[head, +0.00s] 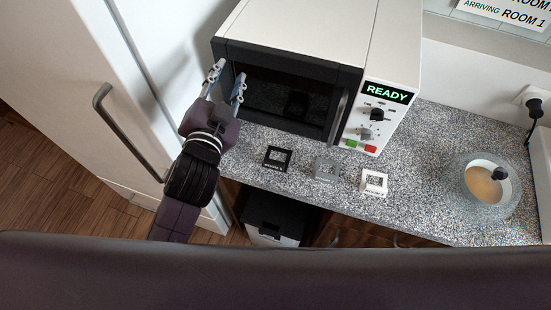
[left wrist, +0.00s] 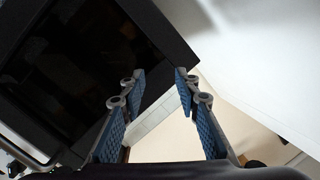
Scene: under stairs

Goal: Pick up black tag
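The black tag (head: 277,158) lies flat on the speckled counter in front of the microwave, with a pale square code on its face. A grey tag (head: 327,170) and a white tag (head: 374,183) lie to its right. My left gripper (head: 227,78) is raised at the microwave's left front corner, up and left of the black tag and apart from it. In the left wrist view its fingers (left wrist: 160,92) are spread with nothing between them. No tag shows in the left wrist view. My right gripper is not in view.
The microwave (head: 310,45), with a READY display, stands behind the tags; its dark front also shows in the left wrist view (left wrist: 85,65). A bowl (head: 484,188) sits at the counter's right. A white door with a handle (head: 130,130) is at left. A dark bin (head: 275,218) stands below the counter.

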